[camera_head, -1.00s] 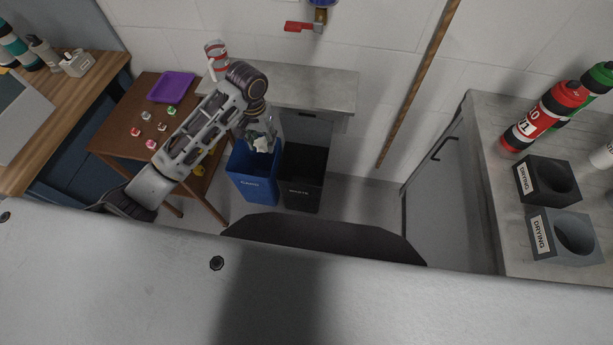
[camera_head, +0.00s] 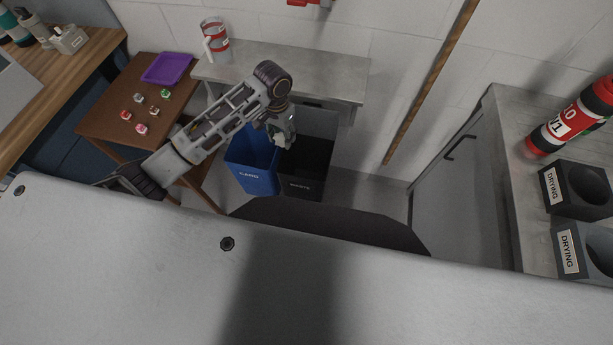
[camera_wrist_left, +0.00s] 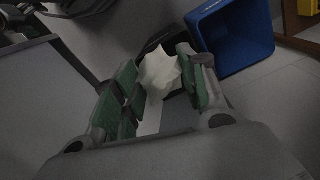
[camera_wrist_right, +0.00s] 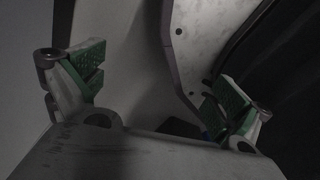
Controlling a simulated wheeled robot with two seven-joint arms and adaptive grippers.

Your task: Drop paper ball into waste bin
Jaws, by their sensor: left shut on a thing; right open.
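The white crumpled paper ball (camera_head: 281,142) is held in my left gripper (camera_head: 280,134), which is shut on it. The left wrist view shows the ball (camera_wrist_left: 160,70) between the green-padded fingertips. In the head view, ball and gripper appear over the line where the blue bin (camera_head: 252,172) meets the black bin marked WASTE (camera_head: 302,186), nearer the black bin's left edge. Their height above the rims is hard to tell. The blue bin also shows at the upper right of the left wrist view (camera_wrist_left: 236,42). My right gripper (camera_wrist_right: 155,95) is open and empty.
A grey ledge (camera_head: 320,73) stands behind the bins, with a red-and-white can (camera_head: 217,42) on it. A brown table (camera_head: 112,110) with a purple tray (camera_head: 167,68) is at the left. A grey cabinet (camera_head: 465,190) is at the right. A large grey surface (camera_head: 130,265) fills the foreground.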

